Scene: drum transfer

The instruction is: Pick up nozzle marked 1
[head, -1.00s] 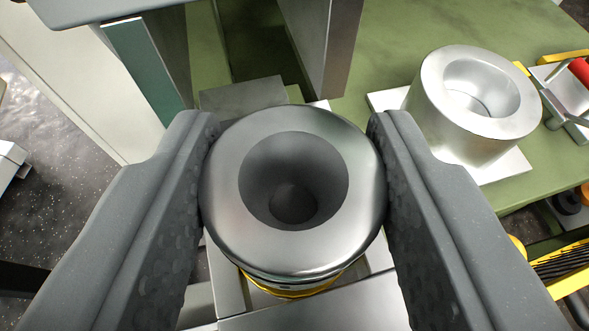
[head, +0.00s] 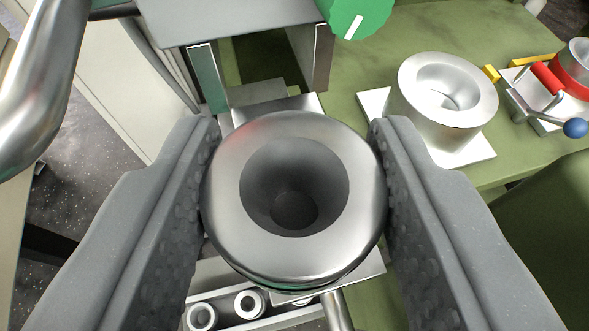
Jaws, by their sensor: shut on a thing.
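A round polished steel nozzle (head: 295,250) with a funnel-shaped hole sits between the two dark grey fingers of my gripper (head: 294,185), in the middle of the head view. My gripper is shut on it, with both fingers touching its sides. The nozzle's top faces the camera. Its lower part is hidden beneath its wide rim, and no number mark shows on it.
A silver ring-shaped cup (head: 447,90) stands on a white plate on the green bench (head: 380,45) at right. Beyond it is a red-handled clamp (head: 548,78). A grey box-like housing with a green knob (head: 355,18) is at the top. Small ringed parts (head: 250,303) lie in a tray below.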

